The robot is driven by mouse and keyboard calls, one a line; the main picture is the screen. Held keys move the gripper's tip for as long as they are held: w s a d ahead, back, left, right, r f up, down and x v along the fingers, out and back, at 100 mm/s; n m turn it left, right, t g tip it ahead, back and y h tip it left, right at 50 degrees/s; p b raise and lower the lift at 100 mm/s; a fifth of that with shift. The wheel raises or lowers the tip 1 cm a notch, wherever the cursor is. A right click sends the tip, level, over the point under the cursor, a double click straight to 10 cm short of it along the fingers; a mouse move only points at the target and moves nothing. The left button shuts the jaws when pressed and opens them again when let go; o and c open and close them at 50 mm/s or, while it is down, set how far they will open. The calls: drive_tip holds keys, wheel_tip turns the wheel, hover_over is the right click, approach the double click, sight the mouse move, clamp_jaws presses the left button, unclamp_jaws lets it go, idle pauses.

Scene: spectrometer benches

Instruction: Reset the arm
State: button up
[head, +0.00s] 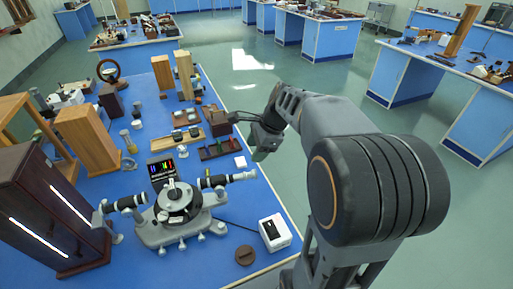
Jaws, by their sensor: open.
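My arm rises from the lower right of the head view and bends away over the right edge of the near blue bench (213,262). My gripper (262,150) is at the end of the arm, beside the bench's right edge near a small white block (240,162). It looks empty, and its fingers are small and partly merged with the dark wrist, so their gap is hard to see. A grey spectrometer (178,205) with two side tubes stands on the bench to the left of my arm.
A white box (274,232) and a brown disc (245,255) lie near the bench's front right. A dark wooden cabinet (45,205) stands at left. Wooden racks (218,150) lie beyond the spectrometer. Open green floor (225,75) separates this bench from the right bench (415,75).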

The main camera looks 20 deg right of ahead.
idle(0.6)
drive_tip(key=s+a+f+n+t+h, duration=0.1)
drive_tip(key=s+a+n+h, duration=0.3)
drive_tip(key=s+n, duration=0.9)
drive_tip(key=n, duration=0.6)
drive_tip(key=shift+f+t, duration=0.15)
drive_tip(key=shift+t, duration=0.25)
idle(1.8)
drive_tip(key=shift+c, duration=0.9)
drive_tip(key=shift+a, duration=0.1)
